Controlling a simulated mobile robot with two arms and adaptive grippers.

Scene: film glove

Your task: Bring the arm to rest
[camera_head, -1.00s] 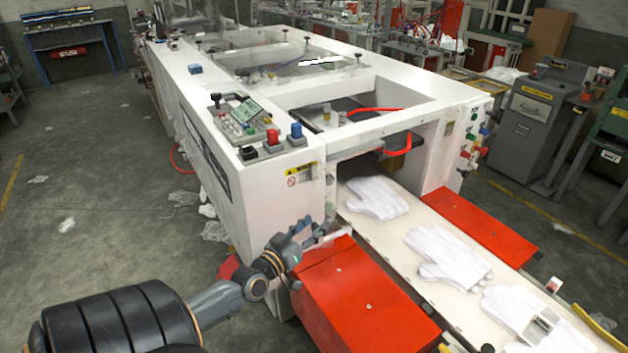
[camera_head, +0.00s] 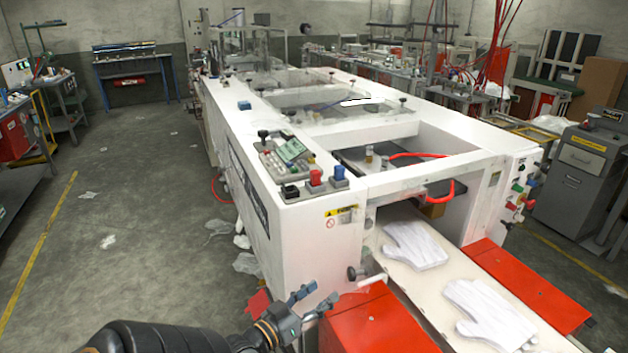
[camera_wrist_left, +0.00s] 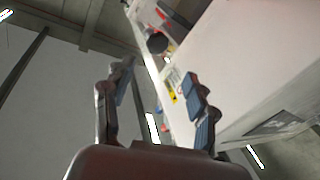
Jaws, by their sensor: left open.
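My left gripper (camera_head: 318,298) is low in the head view, in front of the near end of a long white machine (camera_head: 300,235) and just left of a red cover (camera_head: 375,322). Its two fingers are spread and nothing is between them. In the left wrist view the open fingers (camera_wrist_left: 158,105) point up past the white machine body (camera_wrist_left: 250,60), with a dark round knob (camera_wrist_left: 157,43) beyond them. Whether the gripper touches the machine cannot be told. My right gripper is not in view.
White gloves (camera_head: 415,245) lie on the pale conveyor (camera_head: 395,275) leaving the machine. A control panel with a red button (camera_head: 315,177) is on the machine's top corner. A grey cabinet (camera_head: 575,180) stands at right. The floor (camera_head: 130,250) at left is mostly clear, with scraps.

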